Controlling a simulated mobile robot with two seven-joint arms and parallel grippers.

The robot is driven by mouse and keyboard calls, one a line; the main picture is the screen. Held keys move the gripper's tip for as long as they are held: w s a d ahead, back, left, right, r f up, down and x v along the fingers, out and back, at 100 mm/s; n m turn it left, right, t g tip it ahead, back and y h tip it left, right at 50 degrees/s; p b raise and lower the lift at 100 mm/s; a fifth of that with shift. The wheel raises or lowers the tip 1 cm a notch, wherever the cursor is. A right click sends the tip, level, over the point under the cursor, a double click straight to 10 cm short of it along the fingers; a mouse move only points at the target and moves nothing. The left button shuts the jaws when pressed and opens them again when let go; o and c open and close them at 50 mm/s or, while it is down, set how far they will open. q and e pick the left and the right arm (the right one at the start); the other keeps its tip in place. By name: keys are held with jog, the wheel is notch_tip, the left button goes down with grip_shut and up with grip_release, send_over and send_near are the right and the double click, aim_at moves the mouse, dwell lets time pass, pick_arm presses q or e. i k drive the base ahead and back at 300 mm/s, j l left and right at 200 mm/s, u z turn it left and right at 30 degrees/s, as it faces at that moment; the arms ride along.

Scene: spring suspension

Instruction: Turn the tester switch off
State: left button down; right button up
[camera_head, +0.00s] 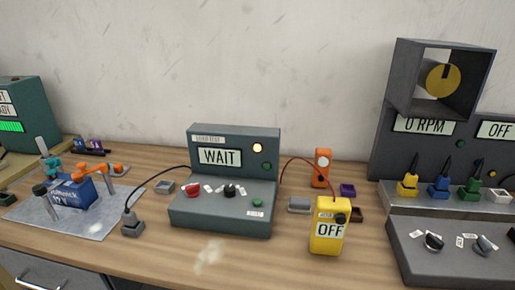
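A yellow handheld box (323,246), which looks like the tester, stands upright on the wooden bench right of centre. Its label or display (329,231) reads OFF, and a black round knob (341,218) sits at its upper right. A thin red lead runs from near its top toward the grey-green console. The knob's exact pointer position is too small to tell. Neither of my grippers is in view.
The grey-green console (222,215) reading WAIT stands left of the yellow box, its amber lamp lit. An orange device (322,168) is behind. A dark rig (440,240) reading 0 RPM stands right. A blue battery-like box (72,194) sits left. Bench front is mostly clear.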

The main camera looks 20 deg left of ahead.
aim_at(192, 191)
jog(key=u, duration=1.3)
